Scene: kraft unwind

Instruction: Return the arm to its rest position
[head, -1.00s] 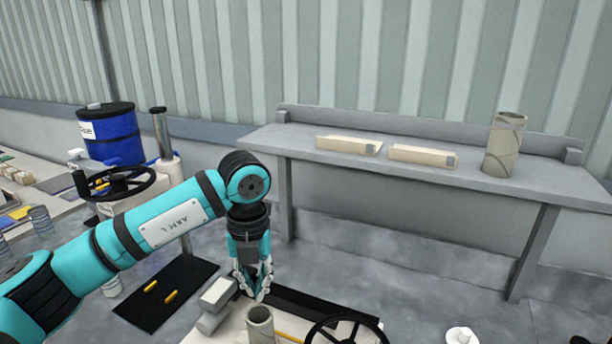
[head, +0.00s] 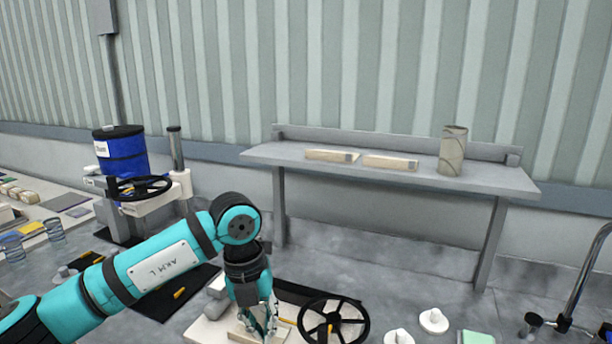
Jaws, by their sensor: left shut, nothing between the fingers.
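My left arm comes in from the lower left, teal and black, bent at the elbow so that its forearm hangs down. My left gripper (head: 269,322) points down over the pale machine base at the bottom centre, its fingers shut with nothing between them. A black handwheel (head: 333,321) stands just right of the gripper. Whether the fingertips touch anything below is hard to tell. My right gripper is not in view.
A grey bench (head: 290,152) by the wall holds two pale boxes (head: 331,155) (head: 390,163) and a cardboard tube (head: 453,150). A blue drum (head: 121,155) and a second handwheel (head: 146,188) stand at left. White round parts (head: 433,321) lie at lower right.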

